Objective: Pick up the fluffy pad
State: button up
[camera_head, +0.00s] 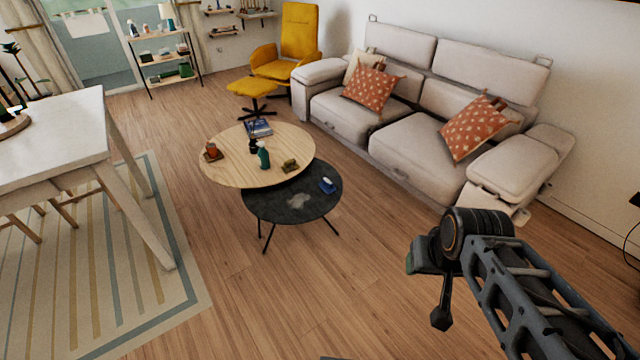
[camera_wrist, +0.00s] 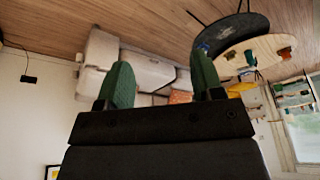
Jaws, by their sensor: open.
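A small blue object (camera_head: 327,185), perhaps the fluffy pad, lies on the low black round table (camera_head: 262,207). A flat olive-brown block (camera_head: 290,166) lies on the adjoining wooden round table (camera_head: 225,172); I cannot tell for certain which is the pad. A pale patch (camera_head: 298,200) marks the black table's top. My gripper is open and empty, its two green fingers apart in the upside-down wrist view (camera_wrist: 160,75). It is up in the air, to the right of the tables and well apart from them.
A teal bottle (camera_head: 263,156), a brown item (camera_head: 212,152) and books (camera_head: 258,128) stand on the wooden table. A grey sofa (camera_head: 400,147) stands behind, a white table (camera_head: 60,140) at left. The wooden floor (camera_head: 290,290) in front is clear.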

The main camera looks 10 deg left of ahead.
aim_at(327, 186)
jog(key=u, duration=0.6)
jog(key=i, duration=2.4)
